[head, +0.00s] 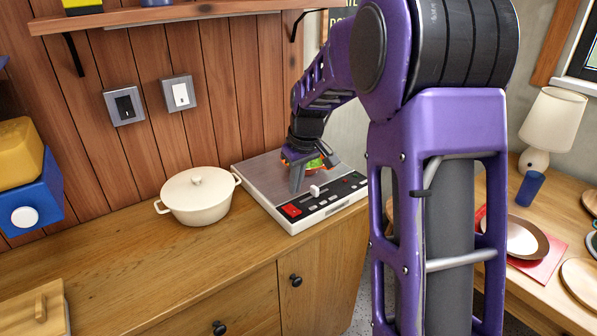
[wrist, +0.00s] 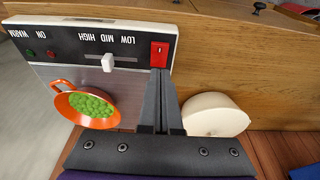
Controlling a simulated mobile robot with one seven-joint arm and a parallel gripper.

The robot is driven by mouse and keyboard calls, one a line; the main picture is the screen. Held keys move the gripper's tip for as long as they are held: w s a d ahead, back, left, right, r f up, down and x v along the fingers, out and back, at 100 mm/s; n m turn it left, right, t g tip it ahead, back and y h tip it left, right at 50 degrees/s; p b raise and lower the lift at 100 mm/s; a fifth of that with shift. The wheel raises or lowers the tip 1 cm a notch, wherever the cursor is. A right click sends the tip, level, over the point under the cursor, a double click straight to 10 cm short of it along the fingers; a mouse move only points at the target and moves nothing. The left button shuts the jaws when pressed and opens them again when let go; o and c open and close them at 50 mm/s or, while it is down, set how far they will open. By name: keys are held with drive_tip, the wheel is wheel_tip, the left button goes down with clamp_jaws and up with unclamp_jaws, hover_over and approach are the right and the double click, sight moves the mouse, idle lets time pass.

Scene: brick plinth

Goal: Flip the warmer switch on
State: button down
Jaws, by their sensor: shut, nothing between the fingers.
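The warmer (head: 262,179) is a flat metal-topped unit with a black control panel along its front. Its red switch (head: 292,210) sits at the panel's left end; in the wrist view the red switch (wrist: 159,50) appears upside down at the panel's end. My gripper (head: 296,189) is shut and empty, pointing down just behind the red switch. In the wrist view my gripper's fingertips (wrist: 159,72) are right at the switch's edge; I cannot tell whether they touch it. A white slider knob (wrist: 108,62) and small red and green lamps (wrist: 40,53) are on the panel.
An orange pan of green peas (wrist: 64,99) sits on the warmer close to my gripper. A lidded cream pot (head: 198,197) stands left of the warmer. Two wall switches, one black (head: 124,105) and one white (head: 179,95), are behind.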

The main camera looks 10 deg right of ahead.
sight(294, 212)
drive_tip(key=x, duration=0.4)
drive_tip(key=s+x, duration=0.1)
drive_tip(key=shift+d+f+b, duration=0.2)
drive_tip(key=shift+f+b, duration=0.1)
drive_tip(key=shift+f, duration=0.25)
drive_tip(key=shift+f, duration=0.1)
drive_tip(key=shift+s+d+f+t+b, duration=0.15)
drive_tip(key=shift+f+t+b, duration=0.25)
drive_tip(key=shift+b, duration=0.8)
drive_tip(key=shift+r, duration=0.25)
drive_tip(key=shift+p, duration=0.3)
drive_tip(key=shift+w+a+r+p, duration=0.35)
drive_tip(key=shift+w+a+p, duration=0.05)
drive_tip(key=shift+w, duration=0.25)
